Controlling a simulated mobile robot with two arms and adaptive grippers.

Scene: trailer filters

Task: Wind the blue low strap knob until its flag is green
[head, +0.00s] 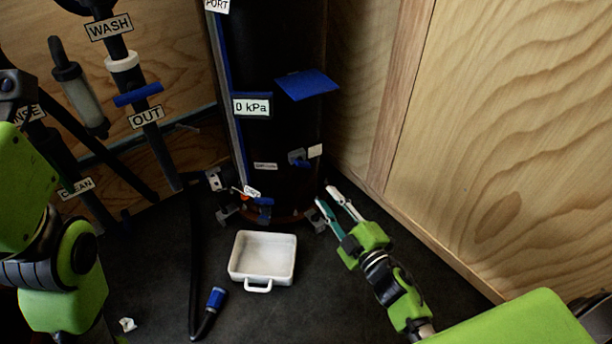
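A small blue knob (301,162) sits low on the front of the dark cylinder (275,125), with a small pale plate (315,151) beside it. I cannot make out a green flag there. Another blue handle (263,201) is near the cylinder's foot, by a white tag and a small red-orange part. The strap's lettering is too small to read, so I cannot tell surely which is the low strap knob. My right gripper (326,196) is open and empty, below and right of the upper knob, apart from it. My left arm shows at the left; its fingers are out of view.
A white tray (236,273) stands on the dark floor before the cylinder. A black hose (194,250) with a blue end lies left of it. Labelled pipes stand at the left. A wooden wall (490,130) closes the right side.

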